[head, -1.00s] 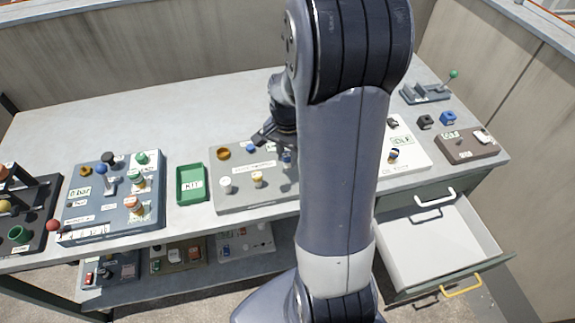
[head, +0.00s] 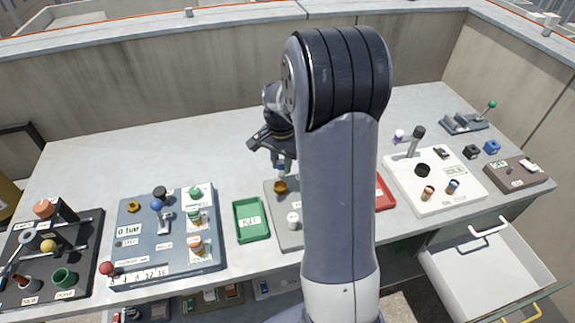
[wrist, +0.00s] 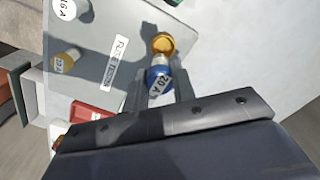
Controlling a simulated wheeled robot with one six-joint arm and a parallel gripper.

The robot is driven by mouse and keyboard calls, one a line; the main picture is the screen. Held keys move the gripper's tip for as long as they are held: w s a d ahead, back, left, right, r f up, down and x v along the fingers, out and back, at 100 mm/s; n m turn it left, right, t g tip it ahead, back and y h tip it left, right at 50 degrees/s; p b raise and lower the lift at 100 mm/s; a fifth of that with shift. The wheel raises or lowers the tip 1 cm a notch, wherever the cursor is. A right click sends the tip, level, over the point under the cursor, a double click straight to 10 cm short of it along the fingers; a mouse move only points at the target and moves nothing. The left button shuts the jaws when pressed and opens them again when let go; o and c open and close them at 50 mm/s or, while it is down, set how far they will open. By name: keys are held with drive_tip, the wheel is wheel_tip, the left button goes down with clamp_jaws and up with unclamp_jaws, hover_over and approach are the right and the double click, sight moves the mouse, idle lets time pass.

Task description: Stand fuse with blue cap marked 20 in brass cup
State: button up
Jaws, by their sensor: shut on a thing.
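The fuse with the blue cap marked 20 A (wrist: 158,82) is between the fingers of my gripper (wrist: 160,92) in the wrist view, and the gripper is shut on it. In the head view my gripper (head: 277,158) is over the grey fuse board, with the fuse (head: 280,168) pointing down from it. The brass cup (head: 281,188) is just below the fuse. It also shows in the wrist view (wrist: 163,43), just beyond the blue cap. The fuse's lower end overlaps the cup there; I cannot tell whether it is inside.
A white-capped fuse (wrist: 66,10) and a yellow-capped fuse (wrist: 66,60) stand on the grey fuse board (wrist: 100,30). The green KIT tray (head: 237,228) lies left of it. A red tray (head: 385,193) and white panel (head: 400,180) are to the right. My arm hides part of the board.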

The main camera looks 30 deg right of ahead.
sight(280, 176)
drive_tip(key=shift+w+a+f, duration=0.15)
drive_tip(key=shift+w+f, duration=0.05)
drive_tip(key=shift+w, duration=0.05)
drive_tip(key=shift+f+b, duration=1.5)
drive_tip(key=shift+f, duration=0.35)
drive_tip(key=shift+f+b, duration=0.85)
drive_tip(key=shift+f, duration=0.35)
drive_tip(key=o, duration=1)
drive_tip(key=shift+o, duration=0.2)
drive_tip(key=shift+r, duration=0.1)
wheel_tip(280, 176, up, 11)
drive_tip(key=shift+f, duration=0.15)
drive_tip(key=shift+f, duration=5.05)
